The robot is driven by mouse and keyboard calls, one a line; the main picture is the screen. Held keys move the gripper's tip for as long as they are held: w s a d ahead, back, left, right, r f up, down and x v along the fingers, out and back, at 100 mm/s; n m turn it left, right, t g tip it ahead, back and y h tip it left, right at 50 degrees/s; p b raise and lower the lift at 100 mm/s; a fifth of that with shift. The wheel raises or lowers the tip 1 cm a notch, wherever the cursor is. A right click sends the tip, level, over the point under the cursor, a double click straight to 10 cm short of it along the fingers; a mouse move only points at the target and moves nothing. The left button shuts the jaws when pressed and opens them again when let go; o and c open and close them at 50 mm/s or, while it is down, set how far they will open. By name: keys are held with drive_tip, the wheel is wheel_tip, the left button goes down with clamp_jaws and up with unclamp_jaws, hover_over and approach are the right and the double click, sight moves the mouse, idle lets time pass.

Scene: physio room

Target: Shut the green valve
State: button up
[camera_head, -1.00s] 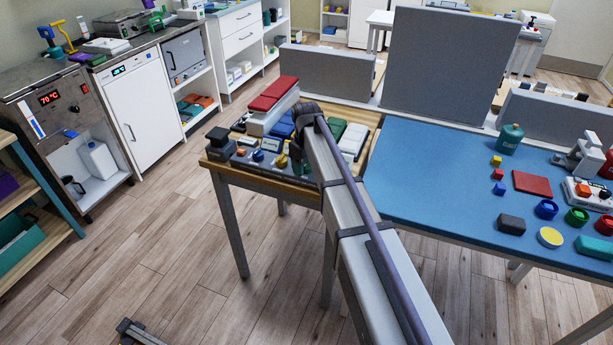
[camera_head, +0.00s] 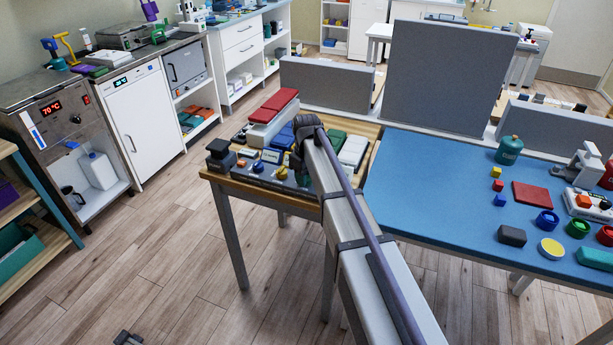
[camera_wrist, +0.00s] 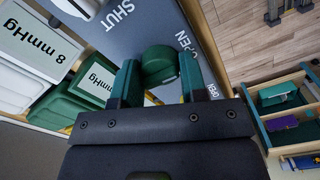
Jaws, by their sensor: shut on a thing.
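The green valve (camera_wrist: 157,62) is a round knob on a grey panel (camera_wrist: 150,28) in the wrist view. The word SHUT is printed on the panel to its upper left and OPEN to its upper right. My gripper (camera_wrist: 161,72) has one green-tipped finger on each side of the knob and is shut on it. I cannot tell which way the knob is turned. In the head view, my arm hides the green valve and the gripper; the panel's front with a blue and a yellow knob (camera_head: 283,172) shows left of the arm.
White and green blocks marked mmHg (camera_wrist: 90,84) lie close to the left finger in the wrist view. In the head view the panel stands on a wooden table (camera_head: 270,195) beside a blue bench (camera_head: 430,185) with loose objects. Open floor lies in front.

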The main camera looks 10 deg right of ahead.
drive_tip(key=shift+m, duration=0.3)
drive_tip(key=m, duration=0.3)
drive_tip(key=shift+m, duration=0.4)
drive_tip(key=m, duration=0.4)
drive_tip(key=shift+m, duration=0.3)
drive_tip(key=m, duration=0.8)
drive_tip(key=shift+m, duration=0.3)
drive_tip(key=o, duration=0.9)
drive_tip(key=shift+r, duration=0.1)
